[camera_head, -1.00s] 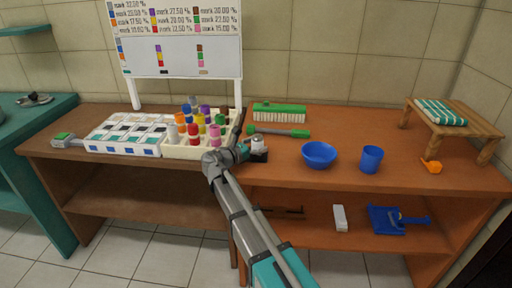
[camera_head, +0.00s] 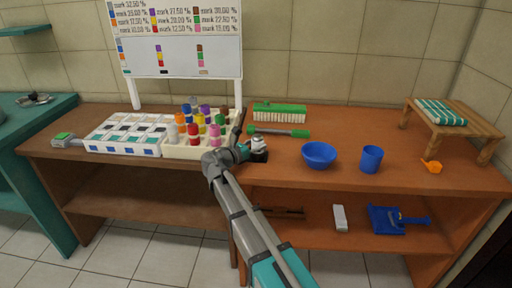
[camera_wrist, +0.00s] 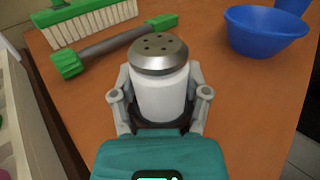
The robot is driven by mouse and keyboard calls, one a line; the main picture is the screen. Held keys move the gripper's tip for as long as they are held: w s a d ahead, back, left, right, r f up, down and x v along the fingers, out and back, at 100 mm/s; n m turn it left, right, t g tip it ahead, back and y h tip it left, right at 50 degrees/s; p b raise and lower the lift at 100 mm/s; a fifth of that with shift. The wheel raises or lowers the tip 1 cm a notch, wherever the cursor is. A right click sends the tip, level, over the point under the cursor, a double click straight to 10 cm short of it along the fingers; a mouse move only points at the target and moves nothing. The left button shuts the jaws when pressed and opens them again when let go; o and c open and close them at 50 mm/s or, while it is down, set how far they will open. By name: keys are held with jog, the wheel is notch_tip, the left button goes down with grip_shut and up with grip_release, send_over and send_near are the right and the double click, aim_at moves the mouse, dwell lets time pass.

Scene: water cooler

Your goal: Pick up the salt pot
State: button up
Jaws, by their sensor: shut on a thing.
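The salt pot (camera_wrist: 160,92) is a white cylinder with a silver, holed lid, upright in the wrist view. My gripper (camera_wrist: 160,100) has a finger on each side of it and is shut on its body. In the head view the salt pot (camera_head: 258,142) shows small at the end of my arm, above the orange-brown table near its front edge. I cannot tell whether its base touches the table; the gripper hides it.
A blue bowl (camera_head: 319,155) and a blue cup (camera_head: 371,159) stand to the right. Behind lie a green-handled tool (camera_head: 285,132) and a green-and-white brush (camera_head: 279,113). A tray of coloured bottles (camera_head: 180,152) stands close on the left. Free table lies between bowl and brush.

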jog(key=shift+r, duration=0.25)
jog(key=shift+r+p, duration=0.7)
jog(key=shift+p, duration=0.3)
jog(key=s+d+r+p, duration=0.1)
jog(key=s+r+p, duration=1)
jog(key=s, duration=0.3)
jog(key=shift+d, duration=0.25)
